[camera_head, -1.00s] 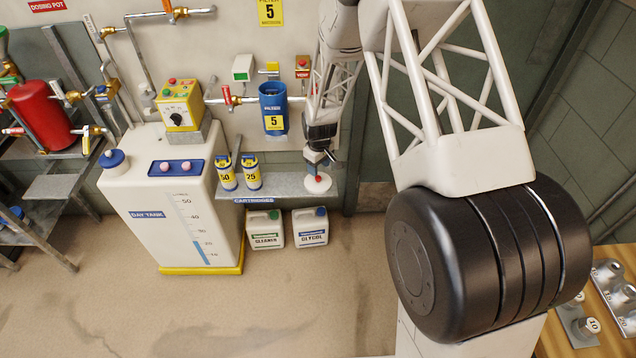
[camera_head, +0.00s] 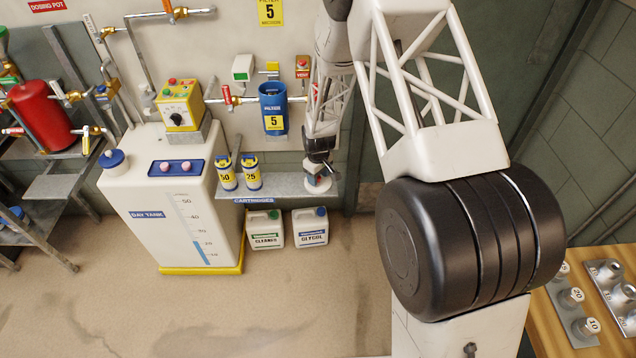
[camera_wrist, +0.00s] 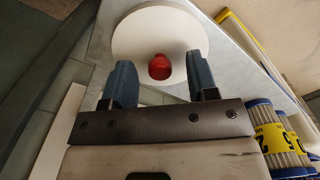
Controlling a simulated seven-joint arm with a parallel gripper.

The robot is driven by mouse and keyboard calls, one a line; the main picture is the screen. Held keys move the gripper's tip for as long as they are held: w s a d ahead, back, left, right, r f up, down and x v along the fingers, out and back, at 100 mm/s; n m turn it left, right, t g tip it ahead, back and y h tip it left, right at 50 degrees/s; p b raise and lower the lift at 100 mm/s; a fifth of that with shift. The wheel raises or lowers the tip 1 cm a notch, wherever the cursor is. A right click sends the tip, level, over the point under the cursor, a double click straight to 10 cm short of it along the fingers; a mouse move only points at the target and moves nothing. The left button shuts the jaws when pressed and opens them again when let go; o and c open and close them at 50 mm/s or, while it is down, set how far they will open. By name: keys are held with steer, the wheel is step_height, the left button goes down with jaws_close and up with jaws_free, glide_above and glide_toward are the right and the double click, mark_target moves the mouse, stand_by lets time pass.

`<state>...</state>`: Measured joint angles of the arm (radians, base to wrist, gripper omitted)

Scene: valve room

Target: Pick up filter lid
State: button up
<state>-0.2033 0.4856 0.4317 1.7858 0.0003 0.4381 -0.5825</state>
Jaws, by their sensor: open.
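The filter lid (camera_wrist: 188,38) is a white disc with a red knob (camera_wrist: 160,67) at its middle. It lies on the grey cartridge shelf; the head view shows it at the shelf's right end (camera_head: 318,186), partly hidden by my gripper. My gripper (camera_wrist: 164,84) is open above the lid in the wrist view. Its two blue-grey fingers stand on either side of the red knob, with gaps between. I cannot tell whether the fingertips touch the disc. In the head view my gripper (camera_head: 318,174) is right over the lid.
Two yellow-labelled cartridges, 50 (camera_head: 227,174) and 25 (camera_head: 252,173), stand on the shelf (camera_head: 283,185) left of the lid. The blue filter housing (camera_head: 273,108) hangs on the wall above. Cleaner (camera_head: 265,229) and glycol (camera_head: 310,228) jugs stand on the floor below.

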steer(key=shift+c, duration=0.3)
jaws_close()
stand_by(0.3)
steer(key=shift+r, duration=0.15)
steer(key=shift+r, duration=1.7)
steer(key=s+d+r, duration=0.1)
steer(key=s+d, duration=0.2)
steer(key=s, duration=1.2)
steer(key=shift+s+r, duration=0.15)
steer(key=shift+s, duration=0.2)
steer(key=shift+w, duration=0.1)
